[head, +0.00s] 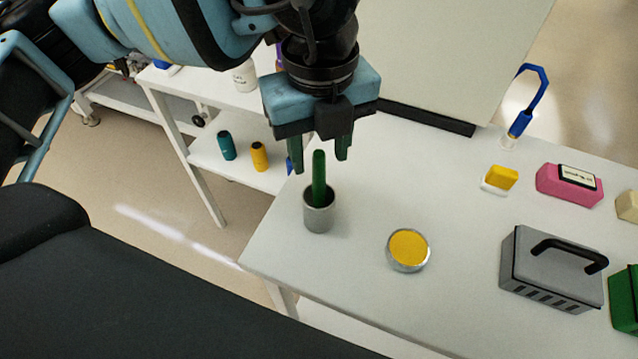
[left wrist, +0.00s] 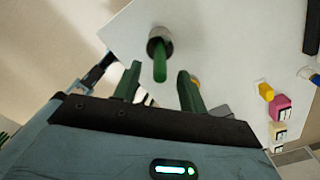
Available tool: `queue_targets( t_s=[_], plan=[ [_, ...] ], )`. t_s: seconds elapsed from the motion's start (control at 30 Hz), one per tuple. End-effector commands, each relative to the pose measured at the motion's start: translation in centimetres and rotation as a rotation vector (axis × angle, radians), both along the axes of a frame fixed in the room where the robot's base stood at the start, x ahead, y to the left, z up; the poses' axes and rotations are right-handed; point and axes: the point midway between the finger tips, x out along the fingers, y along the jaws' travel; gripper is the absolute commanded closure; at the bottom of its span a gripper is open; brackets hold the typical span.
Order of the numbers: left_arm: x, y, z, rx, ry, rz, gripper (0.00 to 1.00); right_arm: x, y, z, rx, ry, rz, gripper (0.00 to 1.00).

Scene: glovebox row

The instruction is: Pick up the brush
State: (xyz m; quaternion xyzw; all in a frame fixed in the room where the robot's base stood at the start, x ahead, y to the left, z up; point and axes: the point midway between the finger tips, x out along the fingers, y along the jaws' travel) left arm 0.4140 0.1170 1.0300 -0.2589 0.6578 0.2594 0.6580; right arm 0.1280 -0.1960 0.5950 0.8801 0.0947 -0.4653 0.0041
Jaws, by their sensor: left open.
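The brush shows as a green handle (head: 319,178) standing up out of a grey cup (head: 319,217) near the left end of the white table. Its lower end is hidden inside the cup. My left gripper (head: 321,165) is open above the cup, with its two green fingers pointing down. In the head view the handle's top lies between the fingertips. In the left wrist view the brush handle (left wrist: 159,66) and the cup (left wrist: 166,36) are just beyond the open fingers (left wrist: 158,80), and no contact is visible. My right gripper is not in view.
A yellow-topped round tin (head: 408,250) stands right of the cup. A grey case with a black handle (head: 553,270), a pink box (head: 568,186) and a yellow block (head: 502,178) are farther right. A large pale panel (head: 460,60) stands behind. The table is clear around the cup.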

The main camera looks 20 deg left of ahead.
Motion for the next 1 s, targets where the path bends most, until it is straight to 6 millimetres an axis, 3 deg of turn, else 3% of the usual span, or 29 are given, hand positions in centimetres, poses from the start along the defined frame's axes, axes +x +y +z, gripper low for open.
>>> queue_targets(
  t_s=[0.2, 0.47, 0.8, 1.0],
  plan=[
    [0.0, 0.1, -2.4, -0.001, -0.001, 0.0, 0.58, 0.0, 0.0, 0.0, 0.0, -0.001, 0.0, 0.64],
    [0.0, 0.1, -2.7, -0.001, -0.001, 0.0, 0.58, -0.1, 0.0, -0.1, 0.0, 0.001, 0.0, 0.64],
    [0.0, 0.1, -2.7, -0.001, -0.001, 0.0, 1.0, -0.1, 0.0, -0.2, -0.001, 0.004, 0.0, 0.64],
    [0.0, 0.1, -2.7, -0.001, -0.002, 0.0, 1.0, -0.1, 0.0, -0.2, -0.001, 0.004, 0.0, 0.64]
  ],
)
